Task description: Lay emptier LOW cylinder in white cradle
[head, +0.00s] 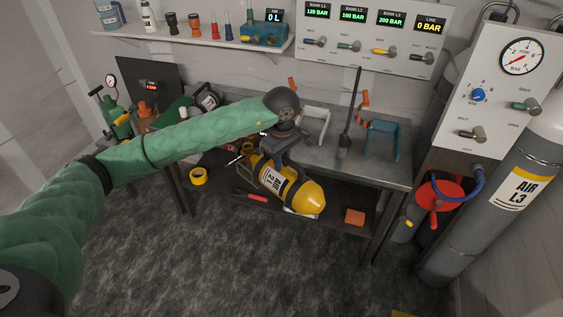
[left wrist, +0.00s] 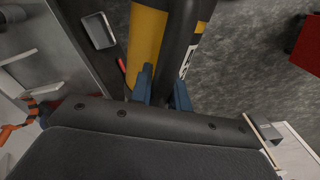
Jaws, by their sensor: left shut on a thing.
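My left gripper (head: 270,160) reaches in from the left and is shut on a yellow cylinder (head: 305,196) with a dark, lettered band. The cylinder hangs tilted in front of the bench edge, its rounded yellow end toward the lower right. No LOW mark is readable on the cylinder. My right gripper is not in view.
A blue cradle (head: 383,126) stands on the bench to the right, past a dark upright rod (head: 351,105). A lower shelf holds a yellow tape roll (head: 198,177) and an orange block (head: 355,217). A grey AIR L3 cylinder (head: 490,225) stands at right.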

